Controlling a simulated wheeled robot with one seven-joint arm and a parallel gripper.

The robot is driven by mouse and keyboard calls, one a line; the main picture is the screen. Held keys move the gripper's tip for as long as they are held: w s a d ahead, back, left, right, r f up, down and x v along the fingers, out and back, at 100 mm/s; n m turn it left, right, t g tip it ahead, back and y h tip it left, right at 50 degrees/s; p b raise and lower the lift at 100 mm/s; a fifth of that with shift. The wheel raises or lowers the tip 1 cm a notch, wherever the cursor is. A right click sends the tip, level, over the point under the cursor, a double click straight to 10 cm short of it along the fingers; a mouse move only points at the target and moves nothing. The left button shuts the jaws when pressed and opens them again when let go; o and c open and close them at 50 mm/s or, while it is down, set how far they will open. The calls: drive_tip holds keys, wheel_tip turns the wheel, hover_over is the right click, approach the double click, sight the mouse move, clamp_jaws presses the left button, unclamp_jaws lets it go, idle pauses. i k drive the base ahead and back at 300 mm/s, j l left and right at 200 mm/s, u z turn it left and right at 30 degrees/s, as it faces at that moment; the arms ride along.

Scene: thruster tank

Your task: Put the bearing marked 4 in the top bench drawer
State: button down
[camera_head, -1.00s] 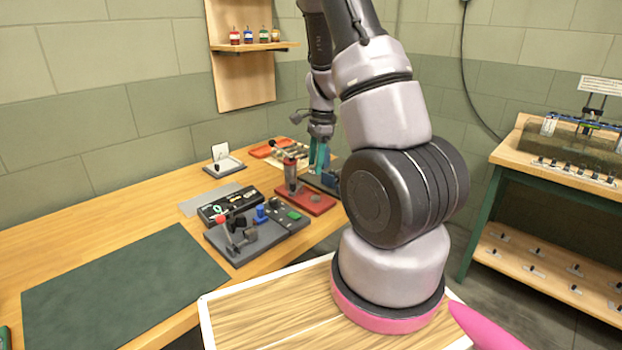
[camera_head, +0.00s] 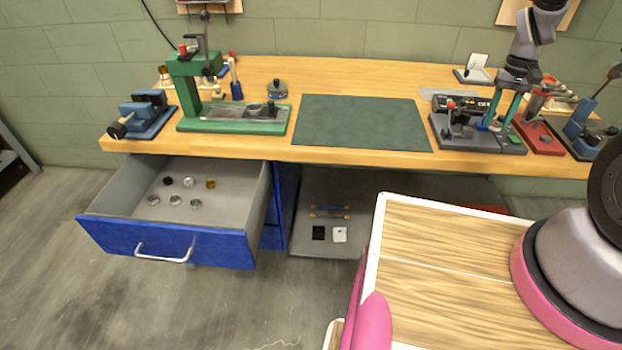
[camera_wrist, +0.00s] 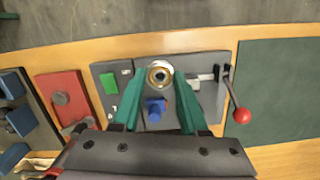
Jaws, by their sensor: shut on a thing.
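My gripper (camera_head: 503,108) is over the grey bench fixture (camera_head: 487,143), right of the green mat. In the wrist view its teal fingers are shut on a round metal bearing (camera_wrist: 159,74) with a brassy ring and a dark centre. No number is readable on it. In the head view I cannot make the bearing out between the fingers. The top bench drawer (camera_head: 168,243) is blue and pulled open at the left, below the bench top. Several small round parts, dark, pale, amber and silvery, lie inside it, with bare floor around them.
A green press (camera_head: 235,126) and a blue vise (camera_head: 144,114) stand on the bench above the drawer. The green mat (camera_head: 360,121) is clear. A red-knobbed lever (camera_wrist: 241,115) stands close beside my gripper. A red-based tool (camera_head: 541,138) is to its right.

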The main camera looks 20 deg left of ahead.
sight(206, 213)
drive_tip(key=u, duration=0.45)
drive_tip(key=l+u, duration=0.15)
drive_tip(key=u, duration=0.25)
drive_tip(key=l+u, duration=0.1)
drive_tip(key=u, duration=0.35)
drive_tip(key=l+u, duration=0.1)
drive_tip(key=u, duration=0.35)
drive_tip(key=i+l+u, duration=0.1)
drive_tip(key=i+u, duration=0.3)
drive_tip(key=i, duration=0.2)
